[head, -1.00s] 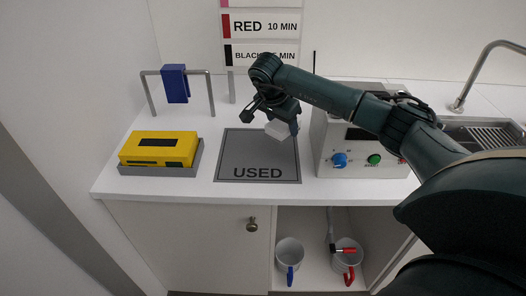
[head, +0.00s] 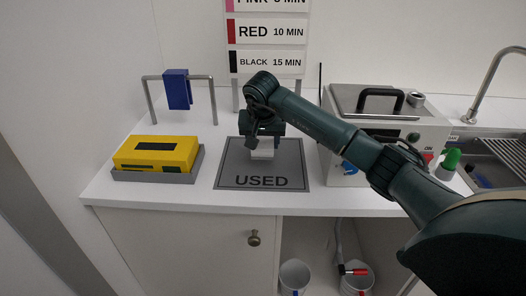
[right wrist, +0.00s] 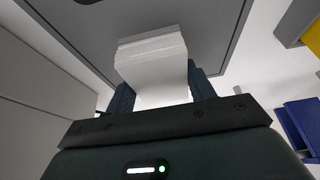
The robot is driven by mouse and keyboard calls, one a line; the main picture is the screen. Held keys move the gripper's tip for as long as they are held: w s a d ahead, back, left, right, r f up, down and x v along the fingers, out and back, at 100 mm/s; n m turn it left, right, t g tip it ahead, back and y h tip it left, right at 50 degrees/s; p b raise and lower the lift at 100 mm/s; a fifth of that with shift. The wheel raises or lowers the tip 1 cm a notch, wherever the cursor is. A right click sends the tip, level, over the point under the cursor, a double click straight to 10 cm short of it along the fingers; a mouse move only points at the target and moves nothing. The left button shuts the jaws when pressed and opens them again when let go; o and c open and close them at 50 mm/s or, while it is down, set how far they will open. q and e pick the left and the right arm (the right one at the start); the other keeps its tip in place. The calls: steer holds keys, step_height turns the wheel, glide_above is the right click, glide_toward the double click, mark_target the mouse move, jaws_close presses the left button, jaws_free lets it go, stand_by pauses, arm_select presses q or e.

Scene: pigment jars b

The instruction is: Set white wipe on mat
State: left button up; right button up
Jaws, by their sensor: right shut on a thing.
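The grey mat (head: 229,178) marked "USED" lies on the white counter. My right gripper (head: 262,141) is over the mat's middle, pointing down. It is shut on the white wipe (head: 263,152), a small white block. In the right wrist view the white wipe (right wrist: 152,62) sits between the two fingers (right wrist: 163,85), with the grey mat (right wrist: 218,40) beyond it. I cannot tell whether the wipe's lower end touches the mat. My left gripper is not in view.
A yellow box (head: 158,152) sits in a grey tray left of the mat. Behind it a blue cloth (head: 177,89) hangs on a rail. A machine with a black-handled lid (head: 388,102) stands right of the mat. A green-topped bottle (head: 450,160) is near the sink.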

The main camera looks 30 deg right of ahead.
step_height(320, 180, down, 3)
steer(key=shift+f, duration=0.2)
steer(key=shift+f, duration=0.15)
steer(key=o, duration=0.9)
